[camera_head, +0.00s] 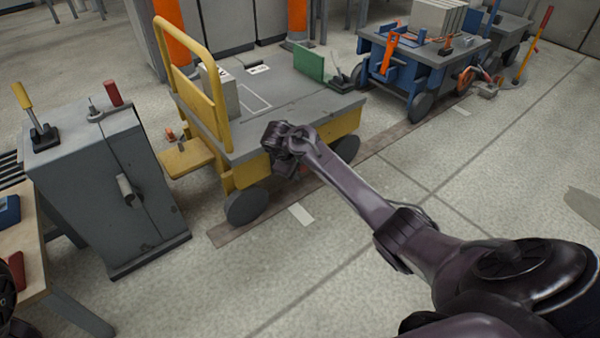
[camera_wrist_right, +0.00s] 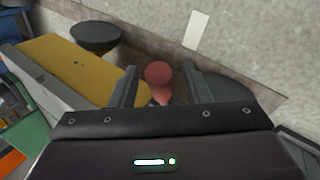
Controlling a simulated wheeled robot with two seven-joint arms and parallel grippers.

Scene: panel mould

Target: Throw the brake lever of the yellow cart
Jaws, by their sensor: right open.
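The yellow cart (camera_head: 240,148) stands left of centre in the head view, with a grey deck and a yellow push handle (camera_head: 200,90) at its left end. My right gripper (camera_head: 290,168) is at the cart's near side, pointing down, largely hidden by its own wrist. In the right wrist view the cart's yellow side (camera_wrist_right: 75,62) runs along the left. The brake lever's red knob (camera_wrist_right: 158,74) shows between the two open fingers of my right gripper (camera_wrist_right: 156,88). I cannot tell whether either finger touches it. The lower lever is hidden by the gripper body. My left gripper is not in view.
A grey cabinet (camera_head: 95,185) with yellow and red levers stands left of the cart. A blue cart (camera_head: 425,65) with grey blocks is behind, to the right. A workbench (camera_head: 28,255) is at the left edge. Open floor (camera_head: 330,270) lies in front.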

